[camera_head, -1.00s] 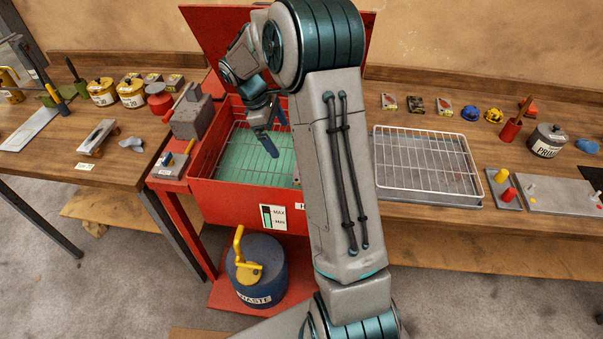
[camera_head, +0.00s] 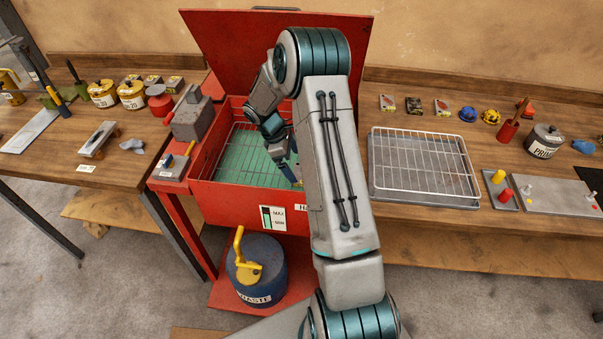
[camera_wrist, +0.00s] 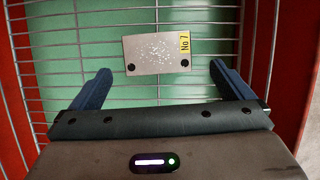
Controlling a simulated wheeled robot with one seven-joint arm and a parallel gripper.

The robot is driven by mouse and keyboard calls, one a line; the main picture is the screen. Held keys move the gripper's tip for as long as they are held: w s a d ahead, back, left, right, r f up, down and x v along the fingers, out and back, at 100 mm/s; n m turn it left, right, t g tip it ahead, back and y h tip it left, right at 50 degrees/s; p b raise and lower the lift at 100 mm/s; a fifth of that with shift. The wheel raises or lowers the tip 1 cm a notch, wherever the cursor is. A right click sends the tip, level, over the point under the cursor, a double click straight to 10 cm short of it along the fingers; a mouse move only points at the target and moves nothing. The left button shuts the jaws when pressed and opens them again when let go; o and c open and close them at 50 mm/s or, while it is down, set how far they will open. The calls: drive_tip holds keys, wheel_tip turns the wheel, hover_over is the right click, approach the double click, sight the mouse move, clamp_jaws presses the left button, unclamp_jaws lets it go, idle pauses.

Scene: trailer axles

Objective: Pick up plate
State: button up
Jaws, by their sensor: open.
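The plate (camera_wrist: 157,54) is a small flat grey metal piece with a yellow "No 7" label and two dark holes. In the wrist view it lies on the wire rack (camera_wrist: 70,49) inside the red wash tank (camera_head: 247,208). My gripper (camera_wrist: 160,80) is open and empty, with its blue fingers apart on either side below the plate in the picture. In the head view my gripper (camera_head: 291,170) is low inside the tank at its right side, and my arm hides the plate there.
Green liquid or floor (camera_head: 240,168) shows under the rack. The tank's raised lid (camera_head: 240,50) stands behind. A wire rack over a tray (camera_head: 425,165) lies on the bench at right. A grey vise-like block (camera_head: 192,118) stands at the tank's left edge.

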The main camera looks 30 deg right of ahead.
drive_tip(key=shift+p+x, duration=0.7)
drive_tip(key=shift+x, duration=1.55)
drive_tip(key=shift+w+d+r, duration=0.1)
drive_tip(key=shift+w+d, duration=0.05)
drive_tip(key=c, duration=1.4)
drive_tip(key=shift+o, duration=0.2)
